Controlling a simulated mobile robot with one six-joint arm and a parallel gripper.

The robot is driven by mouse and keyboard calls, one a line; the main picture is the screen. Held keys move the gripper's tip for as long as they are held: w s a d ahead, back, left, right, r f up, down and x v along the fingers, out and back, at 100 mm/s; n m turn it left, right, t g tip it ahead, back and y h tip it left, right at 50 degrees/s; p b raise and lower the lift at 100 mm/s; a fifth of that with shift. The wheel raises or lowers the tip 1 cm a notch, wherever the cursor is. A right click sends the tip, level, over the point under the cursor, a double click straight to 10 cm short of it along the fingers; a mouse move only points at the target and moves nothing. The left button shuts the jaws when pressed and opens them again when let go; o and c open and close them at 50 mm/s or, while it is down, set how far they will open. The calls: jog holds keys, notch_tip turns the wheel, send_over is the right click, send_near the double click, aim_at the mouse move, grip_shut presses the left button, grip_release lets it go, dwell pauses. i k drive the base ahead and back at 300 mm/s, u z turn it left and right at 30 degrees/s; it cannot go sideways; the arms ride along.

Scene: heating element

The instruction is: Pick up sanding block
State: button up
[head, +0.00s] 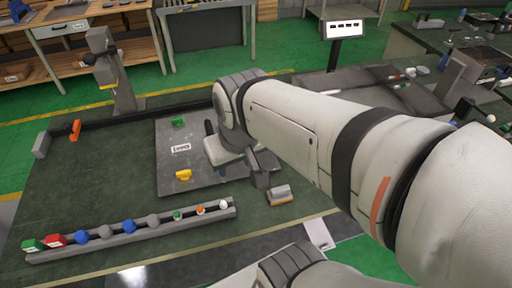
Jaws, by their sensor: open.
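A small grey block with a tan lower edge (279,195), which looks like the sanding block, lies on the dark green bench top (90,180) near its front edge, just right of the grey plate. My gripper (257,172) is just behind and left of the block, at the end of my arm. It is open, and nothing shows between its fingers. The fingers are small and partly hidden by my wrist, so the exact gap to the block is hard to tell.
A grey plate (175,170) with green and yellow clips lies under my wrist. A long rail (140,232) with several coloured knobs runs along the front left. A post-mounted device (115,75) stands at the back left. The bench's left part is mostly clear.

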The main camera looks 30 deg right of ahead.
aim_at(280, 194)
jog(key=z, duration=0.45)
jog(key=k, duration=1.3)
jog(key=z, duration=0.5)
jog(key=i, duration=1.05)
jog(key=z, duration=0.45)
